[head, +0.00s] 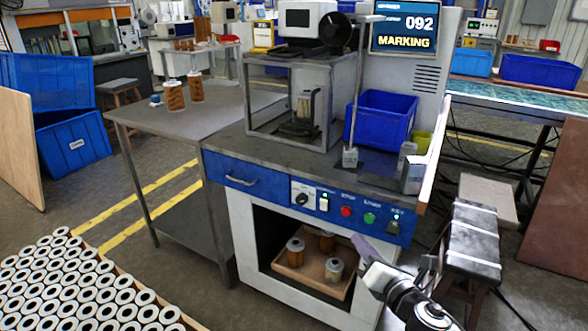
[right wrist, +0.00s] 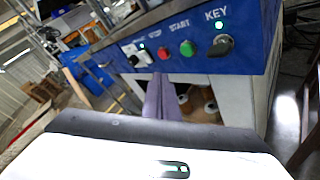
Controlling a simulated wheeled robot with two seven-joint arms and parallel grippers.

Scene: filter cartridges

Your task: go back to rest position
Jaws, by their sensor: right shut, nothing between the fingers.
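My right gripper (head: 362,246) is in the head view at the lower right, in front of the marking machine's cabinet. Its purple-grey fingers are shut and empty. In the right wrist view the fingers (right wrist: 161,98) point at the blue control panel (right wrist: 190,52), below its buttons. I cannot tell whether they touch anything. My left gripper is not in view. Filter cartridges stand in a wooden tray (head: 292,270) inside the cabinet's open bay. Two more cartridges, one of them here (head: 174,96), stand on the steel side table (head: 150,117).
The blue panel with knob and buttons (head: 346,211) is close to my right gripper. A blue bin (head: 384,118) sits on the machine top. A dark-topped stool (head: 473,240) stands right of my arm. Many white-ended cylinders (head: 75,290) fill a crate at lower left.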

